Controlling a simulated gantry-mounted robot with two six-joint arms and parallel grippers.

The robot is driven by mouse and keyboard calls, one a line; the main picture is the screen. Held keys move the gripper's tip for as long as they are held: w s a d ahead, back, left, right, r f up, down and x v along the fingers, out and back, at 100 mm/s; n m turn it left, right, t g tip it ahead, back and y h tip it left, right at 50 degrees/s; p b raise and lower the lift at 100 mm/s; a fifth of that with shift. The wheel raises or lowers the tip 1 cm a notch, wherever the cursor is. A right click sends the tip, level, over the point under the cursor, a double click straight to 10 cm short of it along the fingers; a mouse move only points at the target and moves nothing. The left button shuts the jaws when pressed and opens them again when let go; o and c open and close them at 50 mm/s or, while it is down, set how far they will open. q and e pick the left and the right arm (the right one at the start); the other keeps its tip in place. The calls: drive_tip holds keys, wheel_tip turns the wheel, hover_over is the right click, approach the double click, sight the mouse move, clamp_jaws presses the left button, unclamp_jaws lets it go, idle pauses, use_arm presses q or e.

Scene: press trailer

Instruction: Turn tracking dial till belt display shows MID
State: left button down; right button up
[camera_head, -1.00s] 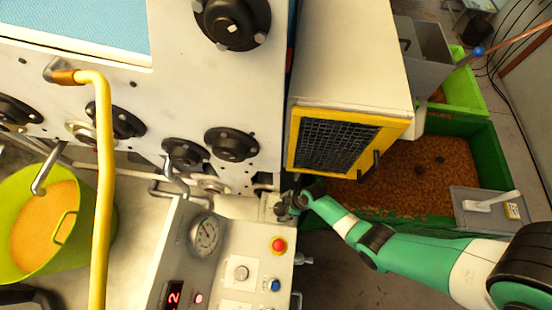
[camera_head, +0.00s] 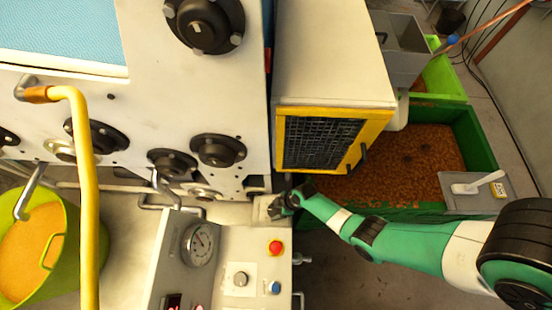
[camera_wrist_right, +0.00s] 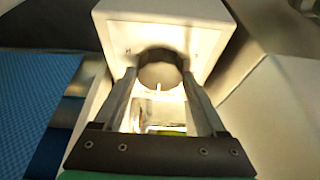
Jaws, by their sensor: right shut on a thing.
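The tracking dial (camera_wrist_right: 160,74) is a round grey knob on the face of a pale box (camera_wrist_right: 118,30) in the right wrist view. A small light mark shows at its lower edge. My right gripper (camera_wrist_right: 159,82) is shut on the dial, one finger on each side. In the head view my right gripper (camera_head: 281,205) is at the small box beside the press, behind the control panel; the dial is hidden there. A red-lit display (camera_head: 173,302) on the panel is cut off by the bottom edge, and its reading cannot be told. My left gripper is out of view.
The control panel (camera_head: 225,258) carries a gauge (camera_head: 197,244), a red button (camera_head: 275,247) and a blue button (camera_head: 274,287). A yellow-framed guard (camera_head: 330,111) is just above my right wrist. A green trailer (camera_head: 480,140) stands behind my right arm.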

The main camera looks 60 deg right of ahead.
drive_tip(key=shift+m, duration=0.3)
drive_tip(key=m+h, duration=0.1)
drive_tip(key=m, duration=0.1)
drive_tip(key=m+p, duration=0.1)
drive_tip(key=m, duration=0.1)
drive_tip(key=shift+a+t+h, duration=0.15)
drive_tip(key=shift+t+h, duration=0.15)
drive_tip(key=shift+h, duration=0.1)
drive_tip(key=shift+a+m+h, duration=0.1)
drive_tip(key=shift+m+h, duration=0.7)
drive_tip(key=shift+m, duration=1.6)
drive_tip(key=shift+s, duration=0.1)
